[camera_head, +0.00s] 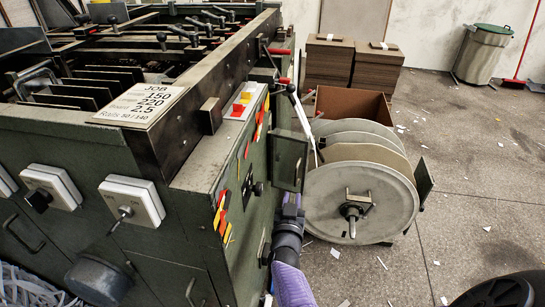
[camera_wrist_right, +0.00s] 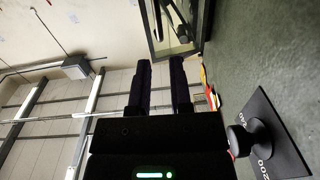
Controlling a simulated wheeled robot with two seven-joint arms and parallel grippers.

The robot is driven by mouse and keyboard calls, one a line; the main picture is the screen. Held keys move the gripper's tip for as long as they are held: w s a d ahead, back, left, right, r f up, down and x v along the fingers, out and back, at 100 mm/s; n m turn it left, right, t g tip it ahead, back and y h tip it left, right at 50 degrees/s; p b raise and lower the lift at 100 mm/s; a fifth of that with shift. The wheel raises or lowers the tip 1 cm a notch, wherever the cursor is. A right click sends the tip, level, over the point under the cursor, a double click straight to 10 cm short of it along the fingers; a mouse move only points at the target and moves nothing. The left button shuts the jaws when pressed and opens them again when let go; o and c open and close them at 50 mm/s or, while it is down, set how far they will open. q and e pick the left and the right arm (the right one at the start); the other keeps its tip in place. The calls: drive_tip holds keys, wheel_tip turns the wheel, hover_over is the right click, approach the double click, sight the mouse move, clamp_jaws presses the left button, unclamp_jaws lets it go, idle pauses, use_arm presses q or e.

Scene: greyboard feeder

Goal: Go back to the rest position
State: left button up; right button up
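My right arm comes up from the bottom of the head view, with its purple sleeve beside the machine's side wall. My right gripper (camera_head: 291,203) is by the wall, just below a small green flap (camera_head: 289,160). In the right wrist view its two dark fingers (camera_wrist_right: 160,68) stand apart with a gap and nothing between them. The flap's framed edge (camera_wrist_right: 178,28) shows beyond the fingertips. My left gripper is not in view.
The green machine (camera_head: 215,175) fills the left side, with a job card (camera_head: 141,104) on top. A reel (camera_head: 360,200) stands close right of my arm. A black knob (camera_wrist_right: 240,140) projects near my wrist. Board stacks (camera_head: 328,62) and a bin (camera_head: 482,55) stand behind. Littered floor is open at right.

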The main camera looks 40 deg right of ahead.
drive_tip(key=s+a+f+n+g+y+p, duration=0.2)
drive_tip(key=s+a+f+n+y+p, duration=0.25)
drive_tip(key=s+f, duration=0.3)
drive_tip(key=s+a+f+n+g+y+p, duration=0.2)
drive_tip(key=s+a+f+n+y+p, duration=0.15)
drive_tip(key=s+a+f+y, duration=0.4)
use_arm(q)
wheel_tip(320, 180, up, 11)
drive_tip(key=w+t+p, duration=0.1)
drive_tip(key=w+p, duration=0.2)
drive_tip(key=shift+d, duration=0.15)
use_arm(e)
drive_tip(key=s+f+n+g, duration=0.1)
drive_tip(key=s+g, duration=0.8)
drive_tip(key=s, duration=2.3)
drive_tip(key=n, duration=0.2)
drive_tip(key=shift+s+a+n, duration=0.15)
drive_tip(key=shift+a+n, duration=0.05)
drive_tip(key=shift+n, duration=0.2)
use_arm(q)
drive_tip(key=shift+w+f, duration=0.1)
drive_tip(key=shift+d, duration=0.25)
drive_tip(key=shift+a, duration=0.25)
